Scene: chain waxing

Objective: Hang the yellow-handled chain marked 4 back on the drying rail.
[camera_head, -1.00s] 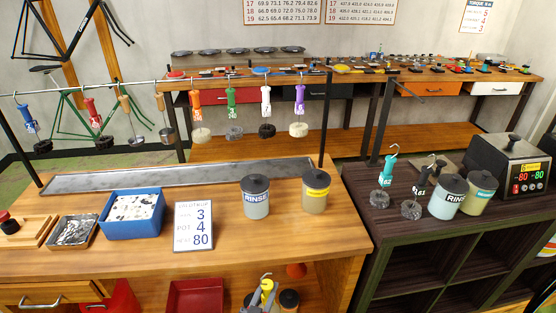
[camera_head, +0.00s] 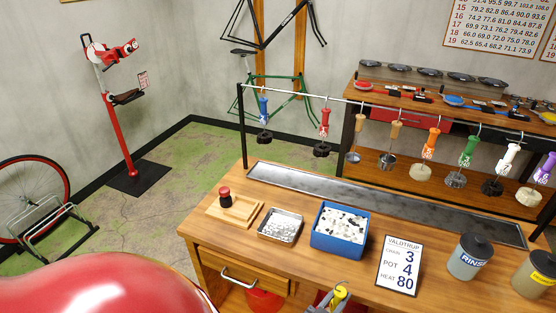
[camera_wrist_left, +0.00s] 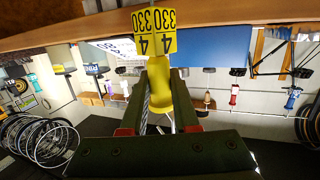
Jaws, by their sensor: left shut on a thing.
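My left gripper (camera_head: 334,302) is at the bottom edge of the head view, in front of the bench. It is shut on the yellow handle (camera_wrist_left: 159,88), which shows between its fingers in the left wrist view. A yellow tag (camera_wrist_left: 154,32) reading 4 and 330 is at the handle's end. The chain below the handle cannot be made out. The drying rail (camera_head: 291,93) runs above the back of the bench. Blue (camera_head: 263,108), red (camera_head: 325,121), tan, orange (camera_head: 431,146), green, white and purple handles hang along it. My right gripper is not in view.
On the bench (camera_head: 330,262) stand a blue box (camera_head: 322,240), a metal tray (camera_head: 278,238), a sign (camera_head: 399,263) reading chain 3, pot 4, heat 80, and lidded jars (camera_head: 468,262). A drip tray (camera_head: 385,203) lies under the rail. The rail's left post (camera_head: 242,130) stands upright.

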